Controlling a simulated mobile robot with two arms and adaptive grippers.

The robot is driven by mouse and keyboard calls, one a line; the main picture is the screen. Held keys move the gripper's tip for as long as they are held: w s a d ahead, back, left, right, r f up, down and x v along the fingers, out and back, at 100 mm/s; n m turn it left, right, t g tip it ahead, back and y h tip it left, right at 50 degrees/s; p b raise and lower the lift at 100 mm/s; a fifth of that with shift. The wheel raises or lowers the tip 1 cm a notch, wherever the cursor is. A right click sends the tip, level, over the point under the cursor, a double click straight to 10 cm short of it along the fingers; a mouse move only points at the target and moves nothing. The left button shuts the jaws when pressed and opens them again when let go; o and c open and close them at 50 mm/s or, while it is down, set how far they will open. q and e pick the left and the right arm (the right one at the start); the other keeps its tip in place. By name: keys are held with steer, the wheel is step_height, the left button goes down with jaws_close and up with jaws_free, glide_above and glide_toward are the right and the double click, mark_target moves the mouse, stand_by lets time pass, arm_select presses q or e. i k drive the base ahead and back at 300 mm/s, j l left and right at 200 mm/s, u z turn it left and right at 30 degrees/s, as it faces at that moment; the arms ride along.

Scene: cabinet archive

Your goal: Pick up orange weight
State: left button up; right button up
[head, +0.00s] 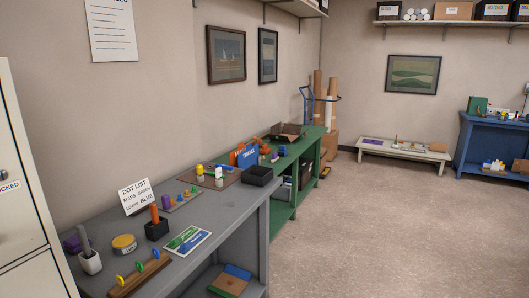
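I cannot pick out the orange weight with certainty. On the grey table (228,208), a wooden block (178,208) holds a row of small coloured pieces, with a tall purple cylinder (166,201) at its left end. The pieces further right on it are too small to tell apart well. An orange upright stick or handle (155,213) stands in a black cup (157,230) in front of the block. More orange objects (245,156) stand by a blue bin on the green table behind. Neither of my grippers shows in the head view.
The floor (370,230) at right is clear.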

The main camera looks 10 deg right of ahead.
mark_target(264, 150)
steer(key=i+l+z, duration=0.65)
steer(key=i, duration=0.4)
steer(key=i+l+z, duration=0.35)
steer(key=i, duration=0.2)
steer(key=i+z, duration=0.3)
steer(key=i, duration=0.25)
steer(key=i+u, duration=0.15)
steer(key=i, duration=1.6)
steer(key=i+u, duration=0.4)
steer(key=i+l+u, duration=0.15)
steer(key=i+u, duration=0.25)
steer(key=i+l+u, duration=0.25)
steer(key=i+u, duration=0.2)
steer(key=i+l, duration=0.05)
